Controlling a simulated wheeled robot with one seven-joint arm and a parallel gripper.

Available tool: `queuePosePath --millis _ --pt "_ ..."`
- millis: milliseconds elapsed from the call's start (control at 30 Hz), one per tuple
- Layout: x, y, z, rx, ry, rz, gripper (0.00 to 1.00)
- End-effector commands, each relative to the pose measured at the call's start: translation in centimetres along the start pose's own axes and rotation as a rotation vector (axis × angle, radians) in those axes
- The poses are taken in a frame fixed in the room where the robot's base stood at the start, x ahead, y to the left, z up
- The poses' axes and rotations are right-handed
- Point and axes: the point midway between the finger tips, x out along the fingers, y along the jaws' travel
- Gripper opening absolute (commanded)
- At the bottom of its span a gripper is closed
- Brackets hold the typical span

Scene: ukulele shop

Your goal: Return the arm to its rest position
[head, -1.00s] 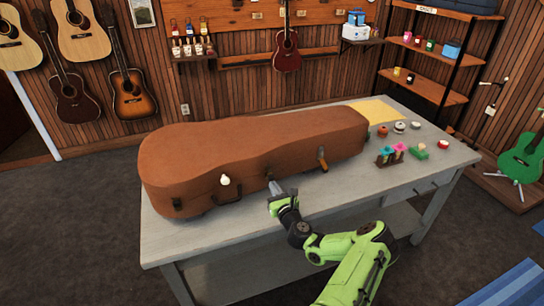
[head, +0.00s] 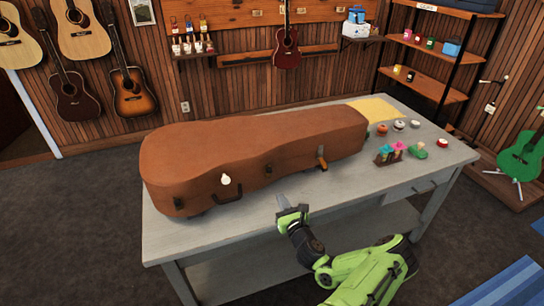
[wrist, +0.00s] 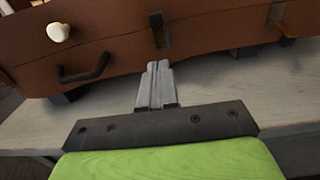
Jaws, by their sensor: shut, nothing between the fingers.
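My gripper (head: 281,200) is shut and empty. It hangs over the front edge of the grey workbench, in front of the brown guitar case and apart from it. In the wrist view my gripper's closed fingers (wrist: 155,66) point at the case front, below a dark latch. My green arm (head: 365,275) reaches in from the lower right.
The closed brown guitar case (head: 250,150) lies on the workbench (head: 350,210), with a dark handle (wrist: 85,70) and a cream knob (wrist: 58,32) on its front. Small colourful items (head: 390,152) stand on the bench's right. A green guitar (head: 522,158) stands at far right.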

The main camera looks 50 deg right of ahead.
Motion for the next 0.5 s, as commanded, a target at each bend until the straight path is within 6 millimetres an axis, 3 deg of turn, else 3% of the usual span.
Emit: queuePosePath --millis 200,500 --pt "-1.8 0.0 0.1 0.002 -0.001 -0.001 0.0" --pt "-2.0 0.0 0.1 0.0 -0.001 -0.001 0.0"
